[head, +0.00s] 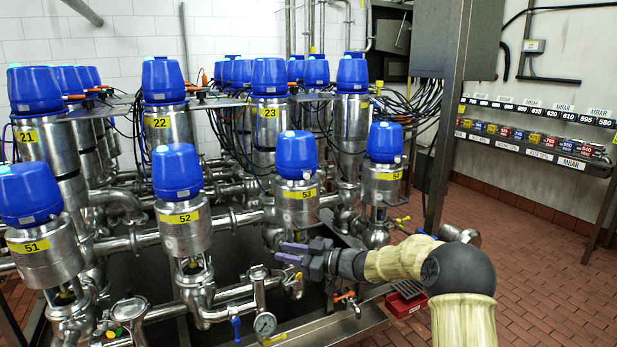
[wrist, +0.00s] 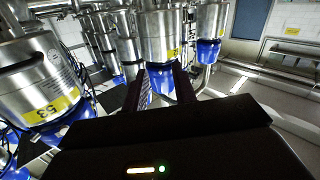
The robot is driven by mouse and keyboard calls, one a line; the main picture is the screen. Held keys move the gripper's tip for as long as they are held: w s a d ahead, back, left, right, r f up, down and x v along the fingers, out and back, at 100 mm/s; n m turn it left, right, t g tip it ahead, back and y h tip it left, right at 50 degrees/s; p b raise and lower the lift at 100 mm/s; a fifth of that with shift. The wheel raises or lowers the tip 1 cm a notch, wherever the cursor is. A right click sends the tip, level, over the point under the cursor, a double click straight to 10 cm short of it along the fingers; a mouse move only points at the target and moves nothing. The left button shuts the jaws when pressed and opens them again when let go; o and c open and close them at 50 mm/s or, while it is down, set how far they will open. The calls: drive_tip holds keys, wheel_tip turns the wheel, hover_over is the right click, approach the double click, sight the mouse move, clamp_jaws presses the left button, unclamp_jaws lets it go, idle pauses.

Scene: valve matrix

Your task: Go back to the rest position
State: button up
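My gripper (head: 283,253) reaches in from the right in the head view, with purple fingers in front of the valve labelled 53 (head: 297,206). In the wrist view, the two dark fingers of my gripper (wrist: 160,82) stand apart, with nothing held between them. A blue-capped valve (wrist: 163,38) shows beyond and between the fingers. The 53 valve (wrist: 38,88) is at the left of the wrist view, which looks upside down. I cannot tell whether a finger touches any pipe.
Blue-capped valves 51 (head: 42,250), 52 (head: 182,228) and several others stand in rows on steel pipes. A pressure gauge (head: 265,323) is low in front. A grey cabinet (head: 455,40) and labelled wall rack (head: 535,145) are at right. The brick floor (head: 530,280) there is clear.

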drive_tip(key=s+d+f+m+t+h, duration=0.2)
drive_tip(key=s+d+m+h, duration=0.25)
drive_tip(key=d+h, duration=0.25)
drive_tip(key=s+d+f+m+t+h, duration=0.1)
drive_tip(key=s+d+f+m+h, duration=0.25)
drive_tip(key=d+m+h, duration=0.3)
drive_tip(key=s+d+f+m+g+h, duration=0.1)
drive_tip(key=s+d+f+m+g, duration=0.15)
drive_tip(key=s, duration=1.05)
drive_tip(key=s+d+f+m+g+h, duration=0.2)
drive_tip(key=s+d+g, duration=0.2)
drive_tip(key=s, duration=1)
wheel_tip(320, 180, up, 21)
drive_tip(key=p, duration=2.1)
drive_tip(key=shift+w+f, duration=0.2)
drive_tip(key=shift+d, duration=0.1)
